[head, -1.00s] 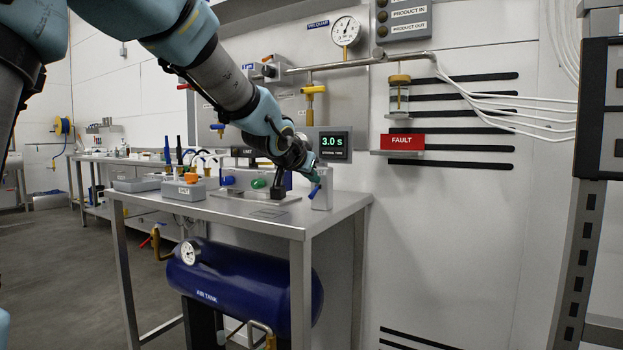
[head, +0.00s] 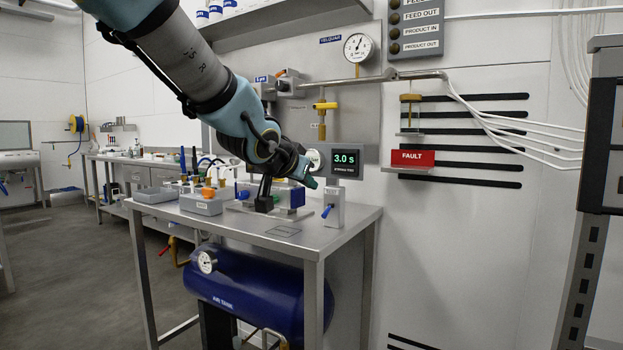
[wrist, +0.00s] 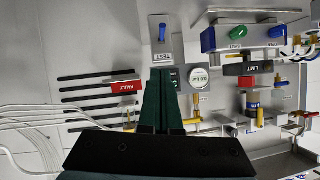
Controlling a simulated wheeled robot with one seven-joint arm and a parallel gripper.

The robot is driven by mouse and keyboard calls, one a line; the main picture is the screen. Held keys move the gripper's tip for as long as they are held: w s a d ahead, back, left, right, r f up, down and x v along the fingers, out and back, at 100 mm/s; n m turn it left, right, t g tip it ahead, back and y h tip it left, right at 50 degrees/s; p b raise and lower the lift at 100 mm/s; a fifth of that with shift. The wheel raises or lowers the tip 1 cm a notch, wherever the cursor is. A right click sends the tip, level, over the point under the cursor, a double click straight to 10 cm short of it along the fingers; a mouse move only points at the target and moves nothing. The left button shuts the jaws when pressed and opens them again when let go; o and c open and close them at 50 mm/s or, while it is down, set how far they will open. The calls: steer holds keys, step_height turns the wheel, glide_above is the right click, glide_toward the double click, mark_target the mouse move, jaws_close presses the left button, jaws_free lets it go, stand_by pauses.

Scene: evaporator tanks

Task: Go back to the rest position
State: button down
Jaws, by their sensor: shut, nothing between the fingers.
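My gripper (head: 313,184) is at the end of my arm above the steel bench. Its dark green fingers (wrist: 160,75) are together, with nothing between them. In the head view it is above and left of the grey test block (head: 333,207) with its blue lever (head: 327,211), apart from them. The wrist view shows the TEST label and a blue lever (wrist: 162,33) beyond the fingertips. A display reading 3.0 s (head: 346,163) is behind the gripper.
The steel bench (head: 330,243) carries a grey box with an orange knob (head: 203,203). A blue air tank (head: 265,290) is below. A red FAULT sign (head: 411,158) and a pressure gauge (head: 358,47) are on the wall. A dark rack (head: 603,125) stands at right.

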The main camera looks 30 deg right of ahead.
stand_by(0.4)
steer(key=w+a+f+n+y, duration=0.3)
steer(key=a+f, duration=0.4)
steer(key=a, duration=0.3)
steer(key=w+a+f+n+y, duration=0.2)
steer(key=a+f+n+y, duration=0.15)
steer(key=a+f, duration=0.55)
steer(key=s+a+f+n+g+y, duration=0.2)
steer(key=s+a+f+n+g, duration=0.15)
steer(key=s+a, duration=0.45)
steer(key=s+a+f+n+g+y, duration=0.1)
steer(key=s+a+f+n+g, duration=0.3)
steer(key=a, duration=0.8)
step_height(320, 180, up, 17)
steer(key=w+m+t+p, duration=0.1)
steer(key=m+p, duration=0.1)
steer(key=p, duration=1.6)
steer(key=shift+w, duration=0.3)
